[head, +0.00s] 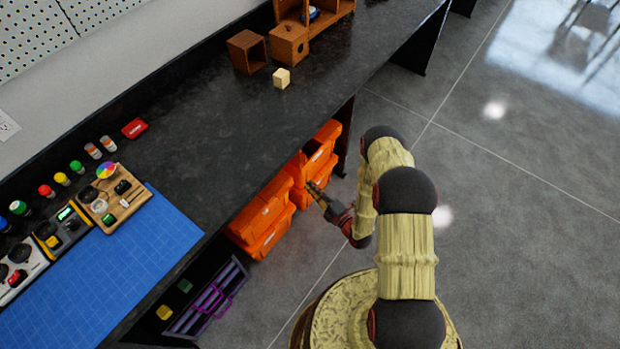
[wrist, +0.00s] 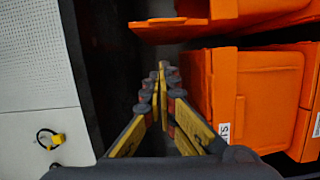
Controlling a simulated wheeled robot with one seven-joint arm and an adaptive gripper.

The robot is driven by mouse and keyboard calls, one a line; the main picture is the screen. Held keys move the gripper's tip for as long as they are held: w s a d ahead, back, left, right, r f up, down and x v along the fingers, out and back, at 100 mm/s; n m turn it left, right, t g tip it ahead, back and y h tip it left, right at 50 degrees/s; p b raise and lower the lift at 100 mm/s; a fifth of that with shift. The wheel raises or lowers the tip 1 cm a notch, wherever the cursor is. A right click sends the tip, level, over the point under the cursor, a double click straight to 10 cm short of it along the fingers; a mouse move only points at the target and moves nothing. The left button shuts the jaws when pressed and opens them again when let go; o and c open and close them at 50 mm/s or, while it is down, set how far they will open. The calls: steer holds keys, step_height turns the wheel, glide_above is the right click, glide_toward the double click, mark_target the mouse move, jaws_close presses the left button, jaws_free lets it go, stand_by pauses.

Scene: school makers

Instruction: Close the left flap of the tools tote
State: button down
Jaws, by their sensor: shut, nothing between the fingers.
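Orange totes stand under the black bench in the head view, a nearer stack (head: 262,212) and a farther stack (head: 318,152). I cannot tell which is the tools tote. My gripper (head: 313,187) is beside them at the bench's open side. In the wrist view my gripper (wrist: 162,68) is shut and empty, its tips just left of an orange tote (wrist: 262,85). A flat orange panel, apparently an open flap (wrist: 167,32), juts out left beyond the tips. A white label (wrist: 223,132) is partly hidden by a finger, its text unreadable.
The bench top (head: 225,125) overhangs the totes. A purple-handled dark crate (head: 205,300) stands nearer under the bench. A blue cutting mat (head: 105,270) lies on top. Grey floor (head: 500,190) to the right is clear.

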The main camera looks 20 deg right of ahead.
steer(key=w+b, duration=0.2)
steer(key=w, duration=0.8)
steer(key=shift+w+f+b, duration=0.2)
steer(key=shift+w+b, duration=0.1)
steer(key=shift+b, duration=0.1)
